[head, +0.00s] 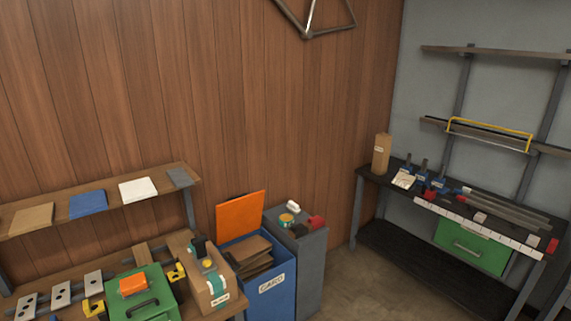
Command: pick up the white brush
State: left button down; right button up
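A small white block-like item (293,206) lies on top of the grey cabinet (312,262) near the wood wall. It may be the white brush, but it is too small for me to make out bristles. Next to it on the cabinet top are a round tin with an orange top (286,219) and a red item (317,222). Neither of my grippers shows in the head view.
A blue bin (270,302) with cardboard and a raised orange lid (241,213) stands left of the cabinet. A black workbench (375,177) stands at right. Bare floor (350,283) shows between.

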aim_at(291, 206)
jog(key=i+l+z, duration=0.2)
jog(key=i, duration=0.65)
jog(key=i+z, duration=0.25)
jog(key=i, duration=0.65)
jog(key=i+j+z, duration=0.2)
jog(key=i, duration=0.65)
jog(key=i+u, duration=0.4)
jog(key=i+l+u, duration=0.2)
jog(key=u, duration=0.15)
jog(key=i+l+u, duration=0.25)
jog(key=u, duration=0.15)
jog(key=i+l+u, duration=0.2)
jog(key=u, duration=0.15)
jog(key=i+l+u, duration=0.2)
jog(key=u, duration=0.25)
jog(key=i+l+u, duration=0.25)
jog(key=u, duration=0.2)
jog(key=i+l+u, duration=0.15)
jog(key=l+u, duration=0.3)
jog(key=j, duration=0.1)
